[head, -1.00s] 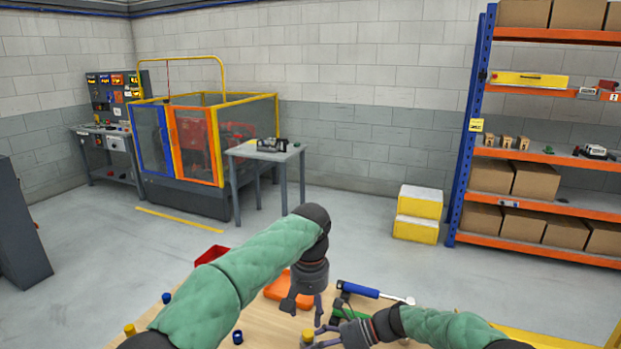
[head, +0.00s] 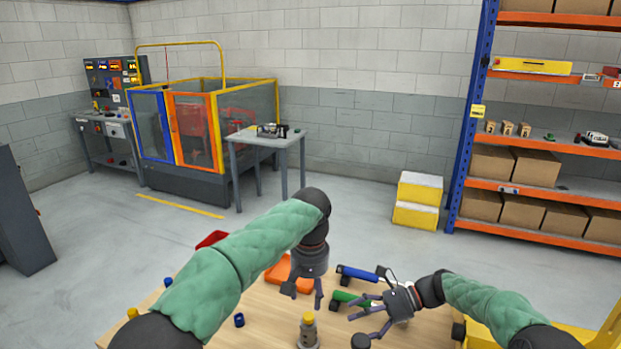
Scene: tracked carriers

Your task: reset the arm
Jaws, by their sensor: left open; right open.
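My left gripper (head: 303,290) hangs over the middle of the wooden table (head: 262,327), pointing down, with its fingers apart and nothing between them. Its green-sleeved arm crosses in from the lower left. My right gripper (head: 368,318) points left over the right part of the table. Its fingers are spread and empty. A small grey bottle-like piece with a yellow top (head: 308,332) stands upright on the table, left of the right gripper and apart from it.
Behind are a fenced machine, a grey side table (head: 270,140), yellow steps (head: 418,200) and a shelf rack.

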